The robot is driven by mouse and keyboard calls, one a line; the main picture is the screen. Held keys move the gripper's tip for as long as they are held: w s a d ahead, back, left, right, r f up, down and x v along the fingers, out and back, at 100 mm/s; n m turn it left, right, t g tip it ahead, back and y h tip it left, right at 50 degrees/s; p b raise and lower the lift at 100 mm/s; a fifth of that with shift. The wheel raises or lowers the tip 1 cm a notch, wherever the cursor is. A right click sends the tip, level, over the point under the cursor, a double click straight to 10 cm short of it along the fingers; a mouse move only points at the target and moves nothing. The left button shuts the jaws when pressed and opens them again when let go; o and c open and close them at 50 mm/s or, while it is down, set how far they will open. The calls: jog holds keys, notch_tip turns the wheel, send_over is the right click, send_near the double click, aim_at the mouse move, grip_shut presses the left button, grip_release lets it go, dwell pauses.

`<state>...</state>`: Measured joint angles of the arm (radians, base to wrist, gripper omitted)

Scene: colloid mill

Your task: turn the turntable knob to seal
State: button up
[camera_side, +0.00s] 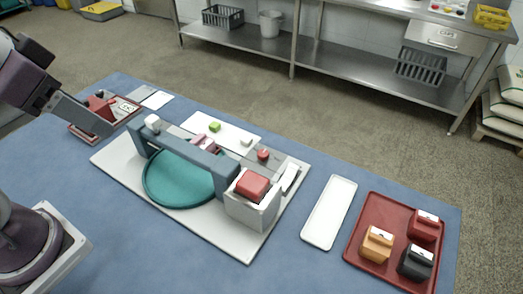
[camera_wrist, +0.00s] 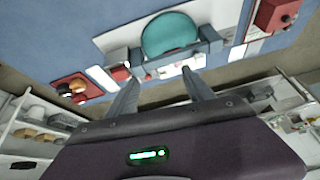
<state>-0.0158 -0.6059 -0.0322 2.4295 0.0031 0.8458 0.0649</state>
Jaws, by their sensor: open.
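The teal round turntable (camera_side: 180,178) lies on a white board in the middle of the table. A grey-blue bridge (camera_side: 185,153) spans it, with a pale rounded knob (camera_side: 152,121) at its far left end. A small red round knob (camera_side: 263,155) sits on a grey strip behind the bridge. I cannot tell which is the turntable knob, and no seal mark is readable. The turntable also shows upside down in the wrist view (camera_wrist: 168,35). My gripper (camera_wrist: 160,88) is open and empty, left of the turntable and apart from it.
A red block (camera_side: 251,185) tops a pale box at the bridge's near end. A red tray (camera_side: 90,128) lies by my gripper. An empty white tray (camera_side: 330,212) and a red tray with several blocks (camera_side: 372,215) stand right. Blue table shows bare in front.

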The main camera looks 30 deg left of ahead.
jog(key=w+m, duration=0.1)
jog(key=w, duration=0.3)
jog(key=w+d+f+m, duration=0.1)
jog(key=w, duration=0.3)
jog(key=w+f+m+g, duration=0.1)
jog(key=w, duration=0.3)
jog(key=shift+d+f, duration=0.15)
jog(key=shift+d, duration=0.15)
jog(key=shift+c, duration=0.3)
jog(key=m+g+h, duration=0.1)
jog(key=m+h, duration=0.2)
jog(key=m, duration=0.1)
send_over(263, 153)
jog(key=s+a, duration=0.4)
notch_tip(263, 153, down, 17)
jog(key=shift+m, duration=0.5)
jog(key=x, duration=1.2)
jog(key=shift+d+f, duration=0.25)
jog(key=shift+f, duration=0.05)
jog(key=shift+c, duration=0.2)
grip_shut()
